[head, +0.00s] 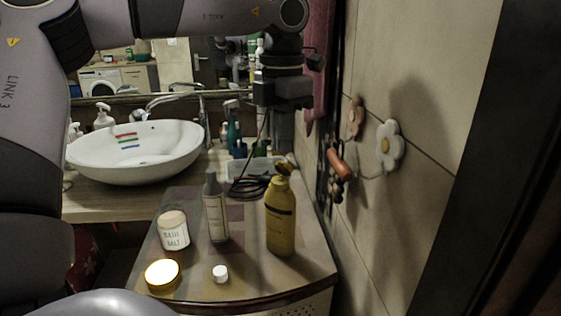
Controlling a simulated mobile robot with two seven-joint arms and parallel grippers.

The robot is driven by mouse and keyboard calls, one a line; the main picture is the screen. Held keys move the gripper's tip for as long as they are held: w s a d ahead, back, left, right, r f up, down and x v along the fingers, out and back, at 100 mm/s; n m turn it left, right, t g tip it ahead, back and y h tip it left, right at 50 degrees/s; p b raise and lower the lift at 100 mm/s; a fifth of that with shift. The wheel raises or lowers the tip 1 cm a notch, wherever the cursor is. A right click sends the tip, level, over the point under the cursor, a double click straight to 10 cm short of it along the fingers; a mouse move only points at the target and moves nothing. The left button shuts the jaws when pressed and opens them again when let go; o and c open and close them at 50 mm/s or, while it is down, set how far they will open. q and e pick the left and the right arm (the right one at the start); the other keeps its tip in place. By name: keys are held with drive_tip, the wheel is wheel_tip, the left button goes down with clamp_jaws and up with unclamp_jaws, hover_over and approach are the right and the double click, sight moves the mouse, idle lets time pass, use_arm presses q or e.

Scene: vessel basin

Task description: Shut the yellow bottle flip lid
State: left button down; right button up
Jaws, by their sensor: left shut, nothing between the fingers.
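The yellow bottle (281,225) stands upright near the right side of the small cabinet top. Its flip lid (285,168) stands tilted up at the top of the bottle, so it looks open. My left gripper (284,146) points down above the bottle and its lid. It is shut and empty, and it appears apart from the lid; the exact gap is hard to judge. My right gripper is out of view.
A grey bottle (215,212) stands left of the yellow bottle. A bath salt jar (173,232), a gold round lid (162,272) and a white cap (220,273) are nearby. A black cable (249,186) lies behind. The tiled wall (420,130) with flower hooks is close on the right.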

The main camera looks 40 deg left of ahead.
sight(282, 162)
use_arm(q)
drive_tip(key=shift+f+b, duration=1.3)
drive_tip(key=shift+f, duration=0.55)
drive_tip(key=shift+r, duration=0.1)
wheel_tip(282, 162, up, 6)
drive_tip(key=p, duration=0.4)
drive_tip(key=shift+f+p, duration=0.2)
drive_tip(key=shift+p, duration=0.15)
drive_tip(key=shift+r, duration=1.15)
